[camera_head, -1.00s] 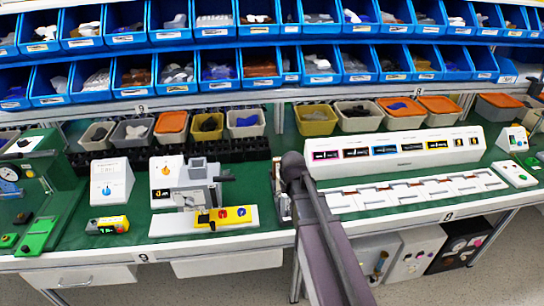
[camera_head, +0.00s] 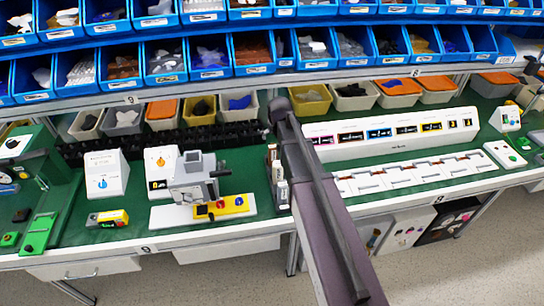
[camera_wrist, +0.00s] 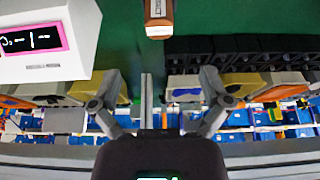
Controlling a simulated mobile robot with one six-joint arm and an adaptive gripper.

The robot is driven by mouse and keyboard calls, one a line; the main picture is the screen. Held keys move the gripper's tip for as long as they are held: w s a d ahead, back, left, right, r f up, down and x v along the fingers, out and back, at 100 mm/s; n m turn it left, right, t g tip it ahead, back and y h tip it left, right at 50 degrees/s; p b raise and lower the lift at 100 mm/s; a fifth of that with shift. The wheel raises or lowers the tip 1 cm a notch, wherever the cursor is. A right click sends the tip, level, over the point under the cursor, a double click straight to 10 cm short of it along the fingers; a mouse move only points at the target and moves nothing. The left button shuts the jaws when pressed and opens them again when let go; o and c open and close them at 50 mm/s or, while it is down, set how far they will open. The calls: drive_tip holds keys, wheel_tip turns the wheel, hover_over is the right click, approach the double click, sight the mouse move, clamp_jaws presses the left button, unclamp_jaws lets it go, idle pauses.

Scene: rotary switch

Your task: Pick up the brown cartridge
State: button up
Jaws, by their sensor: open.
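A brown cartridge with a white end (camera_wrist: 158,14) shows at the top edge of the wrist view, over the green bench top and partly cut off. My gripper (camera_wrist: 160,85) is open and empty, its two fingers spread wide apart. The cartridge lies beyond the fingertips in that picture, apart from them. In the head view my arm crosses the middle of the bench and the gripper is not visible. A small upright group of cartridge-like pieces (camera_head: 279,178) stands just left of my arm; I cannot tell which is brown.
A white panel with coloured displays (camera_head: 395,138) and a row of white trays (camera_head: 415,177) stand right of my arm. A white box with a grey press (camera_head: 190,180) and yellow block (camera_head: 230,206) stand left. Blue bins (camera_head: 210,55) fill the shelves behind.

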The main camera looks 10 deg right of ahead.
sight(272, 147)
drive_tip(key=shift+a+f, duration=0.1)
drive_tip(key=shift+f, duration=0.05)
drive_tip(key=b+x, duration=0.7)
drive_tip(key=x, duration=0.1)
drive_tip(key=shift+b, duration=0.3)
drive_tip(key=shift+w+f, duration=0.1)
drive_tip(key=shift+f, duration=0.1)
drive_tip(key=shift+f+b, duration=0.1)
drive_tip(key=shift+b, duration=0.2)
drive_tip(key=shift+b+x, duration=2.3)
drive_tip(key=shift+x, duration=0.2)
clamp_jaws()
